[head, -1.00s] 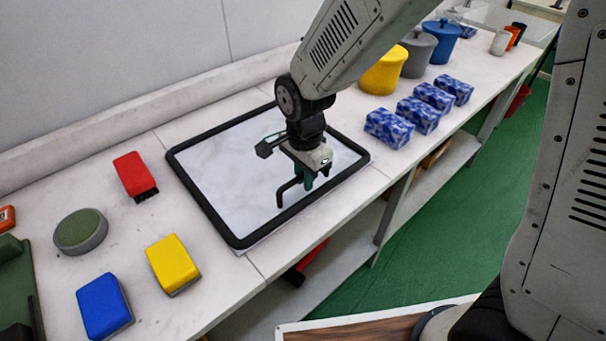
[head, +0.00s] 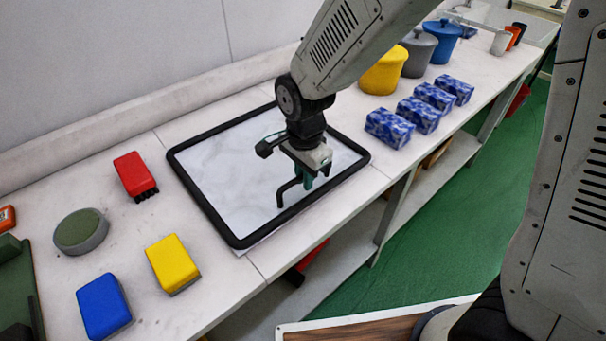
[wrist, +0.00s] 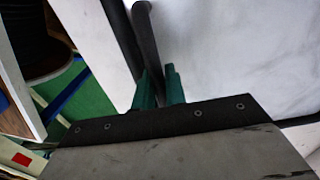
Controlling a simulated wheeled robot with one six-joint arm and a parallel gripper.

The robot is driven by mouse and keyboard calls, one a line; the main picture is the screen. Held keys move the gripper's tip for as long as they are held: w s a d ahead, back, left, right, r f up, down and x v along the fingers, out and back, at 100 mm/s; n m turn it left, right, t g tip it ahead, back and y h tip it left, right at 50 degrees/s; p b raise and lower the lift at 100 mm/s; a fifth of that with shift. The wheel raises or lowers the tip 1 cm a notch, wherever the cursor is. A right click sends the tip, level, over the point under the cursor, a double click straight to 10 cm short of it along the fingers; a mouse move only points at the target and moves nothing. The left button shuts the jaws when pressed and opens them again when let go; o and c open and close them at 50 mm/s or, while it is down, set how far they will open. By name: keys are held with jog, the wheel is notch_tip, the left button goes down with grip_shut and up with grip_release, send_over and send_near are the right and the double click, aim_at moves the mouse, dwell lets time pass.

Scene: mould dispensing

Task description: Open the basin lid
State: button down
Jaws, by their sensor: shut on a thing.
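The basin lid (head: 236,165) is a pale, glossy panel with a black rim, set in the white counter. A black bar handle (head: 281,194) stands near its front right edge. My gripper (head: 306,183) is over that edge, pointing down. In the wrist view its green fingers (wrist: 160,88) are on either side of the dark handle bar (wrist: 146,40), shut on it. The lid lies flat or nearly flat; I cannot tell whether its edge is raised. The far end of the handle is hidden behind my gripper.
Left of the lid lie a red brush (head: 134,176), a round green-topped pad (head: 80,232), a yellow block (head: 172,264) and a blue block (head: 104,306). To the right are several blue patterned boxes (head: 388,128) and a yellow bucket (head: 384,76).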

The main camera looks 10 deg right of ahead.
jog(key=shift+s, duration=0.1)
dwell(0.4)
jog(key=shift+w+a+r, duration=0.1)
jog(key=shift+w+r, duration=0.1)
jog(key=shift+r, duration=0.85)
jog(key=shift+w+a+r, duration=0.1)
jog(key=shift+w+r, duration=0.1)
jog(key=shift+r, duration=0.8)
jog(key=r, duration=0.2)
jog(key=w+r, duration=0.1)
jog(key=r, duration=0.1)
jog(key=shift+w+a, duration=0.1)
jog(key=shift+a, duration=0.3)
jog(key=shift+r, duration=0.15)
jog(key=shift+w+a+r, duration=0.2)
jog(key=shift+w+r, duration=0.05)
jog(key=shift+r, duration=0.35)
jog(key=shift+w+a+r, duration=0.15)
jog(key=shift+w+r, duration=0.15)
jog(key=shift+r, duration=0.35)
jog(key=shift+w+a+r, duration=0.2)
jog(key=shift+w+r, duration=0.05)
jog(key=shift+r, duration=0.35)
